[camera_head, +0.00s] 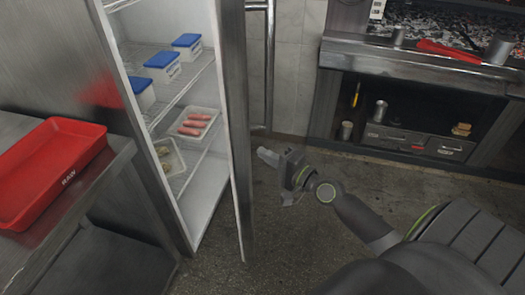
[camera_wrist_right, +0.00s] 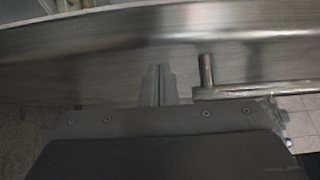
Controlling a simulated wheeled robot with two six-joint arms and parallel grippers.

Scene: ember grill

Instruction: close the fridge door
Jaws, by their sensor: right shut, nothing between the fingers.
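The fridge (camera_head: 180,215) stands open at the left of the head view, its lit white interior showing. Its steel door (camera_head: 235,120) is swung out and seen almost edge-on. The door's bar handle (camera_head: 269,65) is on the outer side, to the right. My right gripper (camera_head: 266,156) is shut and empty, on the outer side of the door, low and just right of its edge. In the right wrist view the shut fingers (camera_wrist_right: 158,84) point at the door's brushed steel face (camera_wrist_right: 100,65), with the handle (camera_wrist_right: 207,72) to their right. I cannot tell if they touch. My left gripper is out of view.
Blue-lidded tubs (camera_head: 163,66) and trays of food (camera_head: 194,123) stand on the fridge shelves. A red tray (camera_head: 50,170) lies on a steel counter at the left. A grill (camera_head: 420,60) with a storage bay below stands at the back right. Open floor lies between.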

